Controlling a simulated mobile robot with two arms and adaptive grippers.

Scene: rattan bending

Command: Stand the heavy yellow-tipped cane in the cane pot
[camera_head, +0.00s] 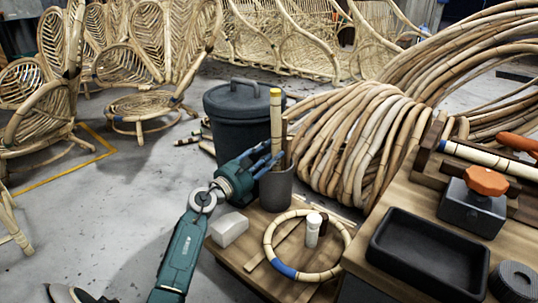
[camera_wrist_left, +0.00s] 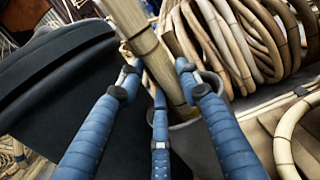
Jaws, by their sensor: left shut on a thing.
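The yellow-tipped cane (camera_head: 276,125) stands nearly upright with its yellow end at the top. My left gripper (camera_head: 270,157) is shut on it just above the grey cane pot (camera_head: 275,191). In the left wrist view, the blue fingers (camera_wrist_left: 159,76) close around the cane (camera_wrist_left: 143,42), which runs down into the mouth of the pot (camera_wrist_left: 197,148). Its bottom end is hidden, so I cannot tell whether it touches the pot floor. Another thin cane (camera_head: 285,145) shows beside it at the pot. My right gripper is not in view.
A dark lidded bin (camera_head: 236,112) stands close behind the pot. Large cane coils (camera_head: 350,135) and a workbench with a black tray (camera_head: 428,257) are on the right.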

